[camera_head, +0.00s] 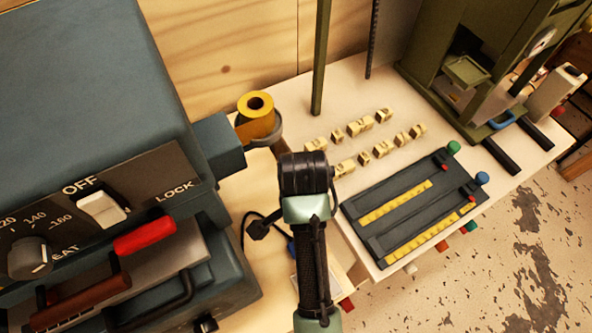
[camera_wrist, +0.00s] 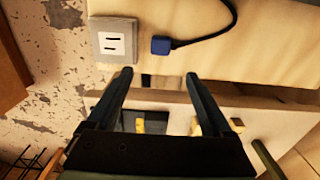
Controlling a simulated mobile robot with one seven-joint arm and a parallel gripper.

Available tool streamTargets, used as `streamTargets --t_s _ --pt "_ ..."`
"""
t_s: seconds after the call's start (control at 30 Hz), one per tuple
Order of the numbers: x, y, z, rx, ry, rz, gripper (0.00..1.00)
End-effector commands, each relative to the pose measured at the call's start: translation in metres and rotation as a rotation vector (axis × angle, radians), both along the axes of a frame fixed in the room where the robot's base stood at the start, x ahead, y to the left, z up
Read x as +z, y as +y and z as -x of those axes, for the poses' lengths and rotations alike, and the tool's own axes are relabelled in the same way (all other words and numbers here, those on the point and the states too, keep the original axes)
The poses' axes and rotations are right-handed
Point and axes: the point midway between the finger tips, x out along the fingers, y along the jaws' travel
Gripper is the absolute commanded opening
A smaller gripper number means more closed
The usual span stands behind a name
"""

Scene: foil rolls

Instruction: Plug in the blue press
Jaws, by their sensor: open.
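The blue press (camera_head: 75,85) fills the left of the head view, with its power switch (camera_head: 103,208) beside the OFF label. In the wrist view its blue plug (camera_wrist: 160,45) lies on the pale wooden top, with a black cable (camera_wrist: 212,36) running off to the right and up. A grey wall-type socket (camera_wrist: 113,40) with two dark slots sits left of the plug, apart from it. My gripper (camera_wrist: 160,78) is open and empty; the plug shows above the gap between its fingertips, not touched. In the head view my arm (camera_head: 308,220) hides the fingertips.
A yellow foil roll (camera_head: 256,105) sits on a holder beside the press. Several brass type blocks (camera_head: 362,125) and a dark composing tray (camera_head: 415,205) lie on the bench at right. A green machine (camera_head: 475,60) stands behind. The floor shows at lower right.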

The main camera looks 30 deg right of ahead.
Motion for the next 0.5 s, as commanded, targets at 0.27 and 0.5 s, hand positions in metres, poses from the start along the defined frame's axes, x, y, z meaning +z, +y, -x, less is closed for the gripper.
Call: streamTargets --t_s 0.27,0.5 --pt "-0.050 0.001 0.001 0.001 0.005 -0.002 0.85" --pt "-0.074 0.001 0.001 0.000 0.002 -0.001 0.85"
